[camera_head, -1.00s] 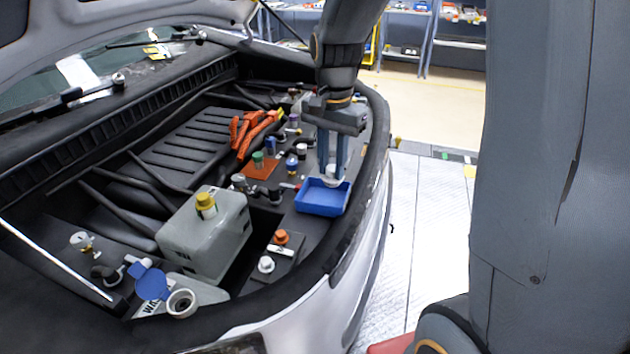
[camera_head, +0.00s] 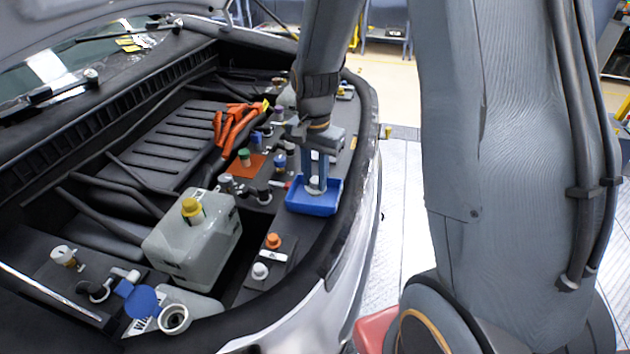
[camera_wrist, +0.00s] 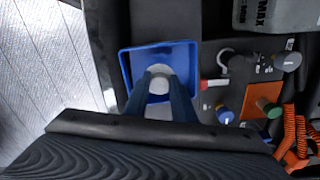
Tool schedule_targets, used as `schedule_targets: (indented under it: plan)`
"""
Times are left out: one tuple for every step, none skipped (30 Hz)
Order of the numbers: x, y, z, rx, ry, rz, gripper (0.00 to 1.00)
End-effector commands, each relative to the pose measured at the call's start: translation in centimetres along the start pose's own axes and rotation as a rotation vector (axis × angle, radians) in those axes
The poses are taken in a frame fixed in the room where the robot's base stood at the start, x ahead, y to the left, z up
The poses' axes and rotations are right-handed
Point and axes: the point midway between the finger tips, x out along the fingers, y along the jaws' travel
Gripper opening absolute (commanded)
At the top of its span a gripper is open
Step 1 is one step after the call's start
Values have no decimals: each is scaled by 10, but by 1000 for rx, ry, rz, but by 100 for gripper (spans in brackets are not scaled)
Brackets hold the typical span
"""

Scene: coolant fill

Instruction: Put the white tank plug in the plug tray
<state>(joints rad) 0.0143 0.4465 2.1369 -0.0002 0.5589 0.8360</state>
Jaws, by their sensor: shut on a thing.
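The blue plug tray (camera_head: 312,207) sits on the right side of the engine bay, near the front edge of the car. My gripper (camera_head: 315,188) points down with its fingertips over or inside the tray. In the wrist view my gripper (camera_wrist: 160,88) is shut on the white tank plug (camera_wrist: 159,80), against the blue floor of the tray (camera_wrist: 131,72). In the head view the white plug (camera_head: 314,191) is partly hidden by the fingers. I cannot tell whether the plug touches the tray floor.
A grey tank with a yellow cap (camera_head: 191,207) stands left of the tray. An orange cap (camera_head: 273,241) and another white cap (camera_head: 261,271) are in front. A green-capped fitting (camera_head: 244,157) and orange cables (camera_head: 240,119) lie behind left. An open washer filler (camera_head: 173,318) is at front left.

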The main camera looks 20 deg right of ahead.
Motion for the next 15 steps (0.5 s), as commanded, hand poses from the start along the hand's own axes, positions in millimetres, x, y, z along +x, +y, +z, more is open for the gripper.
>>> schedule_targets:
  plan:
    - [6,1,1,0,-2,3,9]
    - [10,1,1,0,-2,3,9]
    - [14,0,0,0,-1,1,9]
    - [16,0,0,0,-1,1,9]
    - [17,0,0,0,-1,1,9]
    - [19,0,0,0,-1,1,9]
    - [19,0,0,0,0,0,9]
    - [20,0,0,0,0,0,9]
    - [20,0,0,0,0,0,9]
    - [20,0,0,0,0,0,9]
    - [20,0,0,0,0,0,9]
    - [20,0,0,0,0,0,9]
    - [20,0,0,0,0,0,9]
    - [20,0,0,0,0,0,9]
    - [20,0,0,0,0,0,9]
